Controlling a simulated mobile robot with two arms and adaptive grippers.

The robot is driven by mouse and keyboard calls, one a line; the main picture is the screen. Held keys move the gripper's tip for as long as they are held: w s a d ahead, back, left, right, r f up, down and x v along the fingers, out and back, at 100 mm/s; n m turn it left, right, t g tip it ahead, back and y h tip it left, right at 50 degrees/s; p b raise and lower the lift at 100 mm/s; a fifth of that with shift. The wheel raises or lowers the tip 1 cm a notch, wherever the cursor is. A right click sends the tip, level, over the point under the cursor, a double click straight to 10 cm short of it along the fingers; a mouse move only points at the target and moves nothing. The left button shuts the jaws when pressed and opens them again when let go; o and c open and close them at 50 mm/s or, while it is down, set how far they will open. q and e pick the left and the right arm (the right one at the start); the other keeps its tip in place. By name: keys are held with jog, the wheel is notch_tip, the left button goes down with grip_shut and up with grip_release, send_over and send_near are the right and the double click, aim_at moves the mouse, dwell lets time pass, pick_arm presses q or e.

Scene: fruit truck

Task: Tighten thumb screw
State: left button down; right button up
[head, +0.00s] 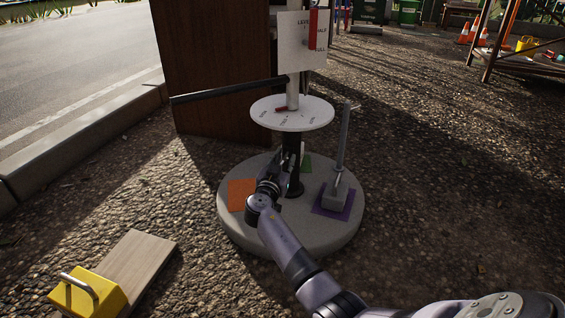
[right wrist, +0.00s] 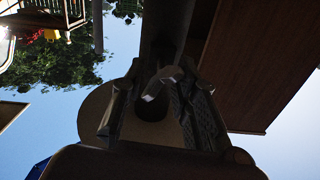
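A dark post (head: 293,165) rises from a round concrete base (head: 240,225) and carries a white lettered disc (head: 292,120). My right gripper (head: 292,157) is at this post, just below the disc. In the right wrist view, its two dark fingers (right wrist: 158,108) stand apart on either side of a small pale grey piece (right wrist: 162,82), which looks like the thumb screw. I cannot tell whether either finger touches it. The thumb screw is too small or hidden to make out in the head view. My left gripper is not in view.
A long black bar (head: 225,91) sticks out left above the disc. A grey upright rod (head: 343,140) stands on the purple square (head: 325,210). A white sign (head: 300,45) is above. A brown panel (head: 205,70) is behind. A yellow-ended board (head: 140,262) lies front left.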

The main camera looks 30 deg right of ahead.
jog(key=n, duration=0.6)
jog(key=shift+f+n, duration=0.2)
jog(key=shift+n, duration=0.2)
